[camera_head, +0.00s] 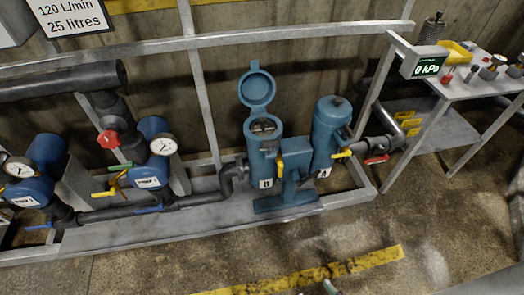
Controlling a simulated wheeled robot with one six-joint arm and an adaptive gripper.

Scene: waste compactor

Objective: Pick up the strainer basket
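A blue duplex strainer stands on the grey skid, with two upright housings. The left housing, labelled B (265,170), has its round lid (257,88) swung up and back. In its open mouth sits a dark, metallic part (264,127), which looks like the top of the strainer basket; the rest is hidden inside the housing. The right housing, labelled A (326,135), is closed. A small pale tip (330,287) at the bottom edge may be part of my gripper. It is well apart from the strainer, and its fingers cannot be made out.
A grey rail (270,36) runs behind and above the strainer. Yellow valve handles (342,153) stick out near both housings. Blue pumps with gauges (164,146) stand at left. A bench (470,84) with a yellow tray (455,52) and small parts is at right. The floor in front is clear.

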